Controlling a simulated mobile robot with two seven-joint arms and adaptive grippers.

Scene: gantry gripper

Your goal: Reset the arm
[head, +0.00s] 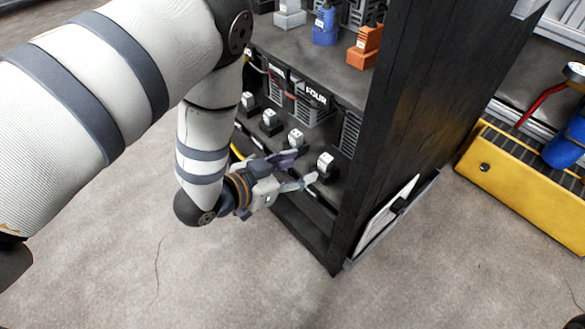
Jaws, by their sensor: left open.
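My left arm comes in from the left, wrapped in a white cover with dark grey bands. It bends down in front of a black cabinet. My left gripper (296,170) is open at the cabinet's lower shelf, with its fingers pointing right. A white block on a black base (325,164) stands just beyond the fingertips, and another white block (296,138) stands behind the gripper. I cannot tell whether the fingers touch anything; nothing shows held between them. My right gripper is not in view.
The black cabinet (400,130) fills the middle right. Its upper shelf holds a blue part (325,25) and an orange part (365,47). A yellow platform (520,190) with a blue cylinder (567,143) stands at right. The grey floor in front is mostly clear, with a thin crack.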

